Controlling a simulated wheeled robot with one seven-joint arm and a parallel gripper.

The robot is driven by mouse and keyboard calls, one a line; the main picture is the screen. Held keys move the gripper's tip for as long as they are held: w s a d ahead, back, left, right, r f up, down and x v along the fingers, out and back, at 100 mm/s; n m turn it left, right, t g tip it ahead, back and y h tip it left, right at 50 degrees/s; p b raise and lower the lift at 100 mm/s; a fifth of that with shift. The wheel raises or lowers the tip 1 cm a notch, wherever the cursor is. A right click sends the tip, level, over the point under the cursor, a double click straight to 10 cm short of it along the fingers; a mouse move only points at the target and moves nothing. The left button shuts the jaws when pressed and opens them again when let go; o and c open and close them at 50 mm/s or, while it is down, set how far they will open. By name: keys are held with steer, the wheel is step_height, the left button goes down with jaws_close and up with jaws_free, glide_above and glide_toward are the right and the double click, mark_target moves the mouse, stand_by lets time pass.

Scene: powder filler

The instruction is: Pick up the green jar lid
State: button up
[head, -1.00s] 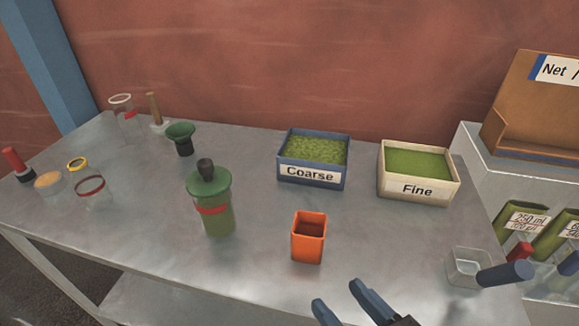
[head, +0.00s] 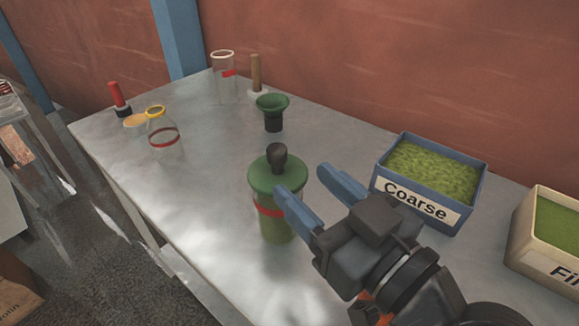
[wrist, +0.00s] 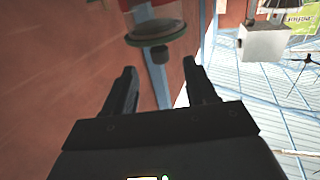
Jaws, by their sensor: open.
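The green jar lid (head: 277,177) with its dark round knob (head: 277,155) sits on a jar of green powder (head: 277,228) with a red band, standing upright on the table. My gripper (head: 302,181) is open and empty, with its blue fingers just right of the lid in the head view. One finger overlaps the jar's right edge there; whether it touches cannot be told. In the wrist view the lid (wrist: 158,32) appears upside down at the top, ahead of my open gripper (wrist: 158,66).
A Coarse box (head: 440,205) stands right of my gripper, with a Fine box (head: 525,240) farther right. A green funnel (head: 272,112) stands behind the jar. Glass vessels (head: 165,140) are at the far left. The table (head: 200,200) left of the jar is clear.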

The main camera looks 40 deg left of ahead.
mark_target(283, 161)
steer(key=p+x, duration=0.1)
steer(key=x, duration=0.5)
steer(key=shift+w+a+r+p, duration=0.1)
steer(key=shift+a+p, duration=0.15)
steer(key=shift+p, duration=0.05)
steer(key=shift+w+a, duration=0.25)
steer(key=shift+a, duration=0.35)
steer(key=c, duration=1)
